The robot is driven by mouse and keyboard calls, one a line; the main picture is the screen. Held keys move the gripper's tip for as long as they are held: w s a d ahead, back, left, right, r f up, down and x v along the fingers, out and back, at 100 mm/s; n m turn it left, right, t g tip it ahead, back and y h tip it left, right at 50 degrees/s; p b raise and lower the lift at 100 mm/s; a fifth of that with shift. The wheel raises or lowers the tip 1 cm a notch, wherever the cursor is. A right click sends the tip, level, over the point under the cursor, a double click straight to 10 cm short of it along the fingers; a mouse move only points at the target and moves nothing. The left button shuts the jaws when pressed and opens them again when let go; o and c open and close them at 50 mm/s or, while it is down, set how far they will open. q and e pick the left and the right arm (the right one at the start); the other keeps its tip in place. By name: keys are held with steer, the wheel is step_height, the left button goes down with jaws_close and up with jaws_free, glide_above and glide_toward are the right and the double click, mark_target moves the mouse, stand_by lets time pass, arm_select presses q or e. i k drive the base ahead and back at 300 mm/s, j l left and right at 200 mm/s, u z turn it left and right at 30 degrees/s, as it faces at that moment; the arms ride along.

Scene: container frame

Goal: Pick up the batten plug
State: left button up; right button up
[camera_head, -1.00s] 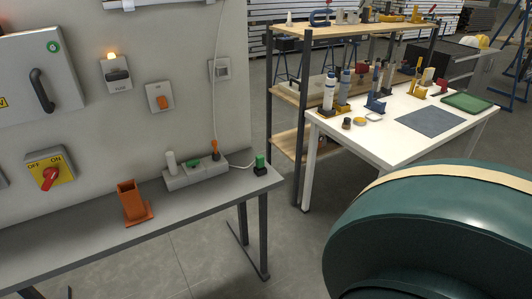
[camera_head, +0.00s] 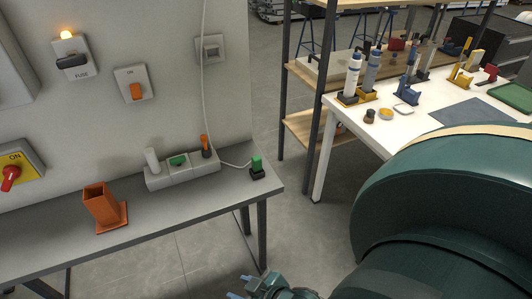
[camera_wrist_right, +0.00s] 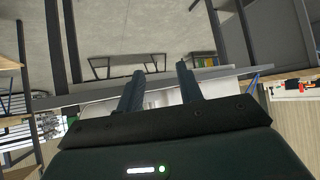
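A small plug with a green top and black base (camera_head: 257,168) stands upright near the right end of the grey bench; a white cord runs to it. It looks like the batten plug, though I cannot be sure. Left of it lies a grey socket strip (camera_head: 182,170) with a white plug (camera_head: 152,160), a green part (camera_head: 178,161) and an orange plug (camera_head: 205,146). My right gripper (camera_wrist_right: 160,70) is open and empty in the wrist view. In the head view it shows only partly, at the bottom edge, below and in front of the bench. My left gripper is out of view.
An orange holder (camera_head: 101,207) stands on the grey bench (camera_head: 150,218). The wall behind carries switches (camera_head: 134,85) and the hanging white cord. A white table (camera_head: 410,120) with tools stands at the right. Bare floor lies between bench and table.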

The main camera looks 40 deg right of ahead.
mark_target(257, 161)
steer(key=i+l, duration=0.1)
steer(key=l, duration=0.25)
steer(key=i+l, duration=0.1)
steer(key=l, duration=0.3)
steer(key=i+l, duration=0.1)
steer(key=l, duration=0.25)
steer(key=i+l, duration=0.1)
steer(key=l, duration=0.25)
